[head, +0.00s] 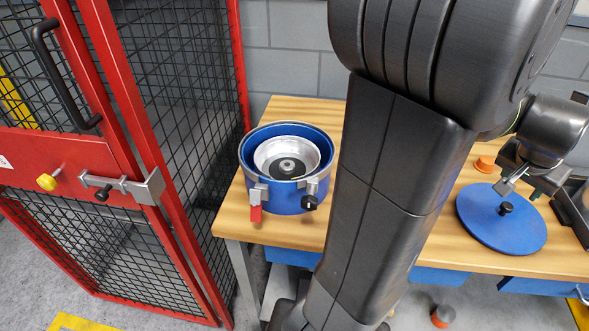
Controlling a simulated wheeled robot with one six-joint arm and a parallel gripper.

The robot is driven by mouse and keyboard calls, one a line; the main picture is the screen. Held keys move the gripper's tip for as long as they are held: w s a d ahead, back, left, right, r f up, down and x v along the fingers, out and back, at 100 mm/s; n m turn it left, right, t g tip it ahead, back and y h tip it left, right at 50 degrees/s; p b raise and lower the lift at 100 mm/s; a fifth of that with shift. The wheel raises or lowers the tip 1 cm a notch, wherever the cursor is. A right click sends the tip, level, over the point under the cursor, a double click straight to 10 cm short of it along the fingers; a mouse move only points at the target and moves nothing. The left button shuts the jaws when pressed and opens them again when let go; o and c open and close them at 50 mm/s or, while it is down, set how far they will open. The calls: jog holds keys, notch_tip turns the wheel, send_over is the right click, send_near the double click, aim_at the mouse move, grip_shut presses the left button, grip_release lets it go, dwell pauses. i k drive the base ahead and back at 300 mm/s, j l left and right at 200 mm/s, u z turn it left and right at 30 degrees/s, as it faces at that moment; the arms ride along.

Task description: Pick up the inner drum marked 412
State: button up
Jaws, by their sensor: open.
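A blue round housing (247,173) stands open on the left end of the wooden workbench. A silver drum (266,155) sits inside it, with a dark centre and a pale hub; I cannot read any number on it. A red-handled latch and a black-knobbed latch are on the housing's front. My gripper (520,188) is at the right, open and empty, over a flat blue lid (485,222) with a black knob (505,208). It is well away from the drum. I cannot tell whether a fingertip touches the lid.
The wooden workbench (270,232) stands against a grey block wall. A red mesh cage (120,165) is close to its left end. A small orange piece (485,164) lies behind the lid, and a dark tray stands at the right edge. My arm hides the bench's middle.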

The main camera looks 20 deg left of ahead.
aim_at(282, 157)
jog(key=k+j, duration=0.1)
jog(key=j, duration=0.9)
jog(key=k+j+u, duration=0.1)
jog(key=j, duration=0.4)
